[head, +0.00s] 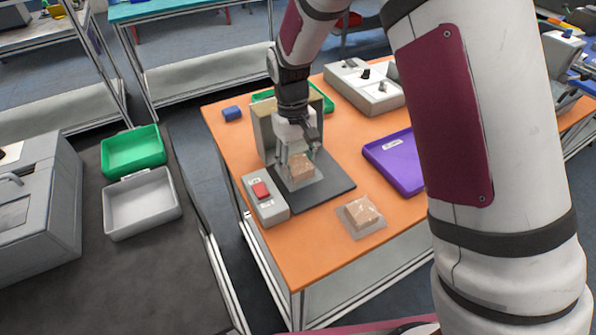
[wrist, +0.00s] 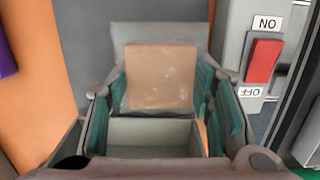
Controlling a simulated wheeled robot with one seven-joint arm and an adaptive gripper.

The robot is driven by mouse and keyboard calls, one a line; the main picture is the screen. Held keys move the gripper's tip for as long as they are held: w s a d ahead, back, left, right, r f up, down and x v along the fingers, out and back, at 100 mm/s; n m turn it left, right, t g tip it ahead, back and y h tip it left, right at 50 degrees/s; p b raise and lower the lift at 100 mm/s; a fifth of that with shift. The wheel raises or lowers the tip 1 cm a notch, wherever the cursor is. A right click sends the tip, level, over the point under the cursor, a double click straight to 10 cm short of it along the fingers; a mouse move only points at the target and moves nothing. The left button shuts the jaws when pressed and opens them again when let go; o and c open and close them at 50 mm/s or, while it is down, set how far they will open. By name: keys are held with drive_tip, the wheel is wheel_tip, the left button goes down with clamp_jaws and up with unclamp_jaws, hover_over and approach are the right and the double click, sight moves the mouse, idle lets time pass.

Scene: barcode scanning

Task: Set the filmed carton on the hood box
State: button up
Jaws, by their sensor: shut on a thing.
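My gripper (head: 299,163) points down and is shut on a brown carton (head: 301,166) in clear film. In the wrist view this carton (wrist: 160,76) sits between the green finger pads, with pale film spread behind it. It is over the dark mat (head: 326,187); I cannot tell if it touches it. The beige box (head: 263,133), seemingly the hood box, stands just behind, partly hidden by my gripper. A pale box-like shape (wrist: 150,135) shows below the carton in the wrist view; I cannot tell what it is. Another filmed carton (head: 361,213) lies at the table's front.
A switch box (head: 265,199) with a red rocker stands left of the mat and is close by in the wrist view (wrist: 264,60). A purple tray (head: 391,158) is to the right, a grey device (head: 366,90) behind. Orange table (head: 310,240) is bare in front.

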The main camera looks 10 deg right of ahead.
sight(298, 173)
drive_tip(key=shift+f+p, duration=0.3)
drive_tip(key=shift+f, duration=1.35)
drive_tip(key=shift+f, duration=0.1)
drive_tip(key=o, duration=1.2)
drive_tip(key=shift+o, duration=0.2)
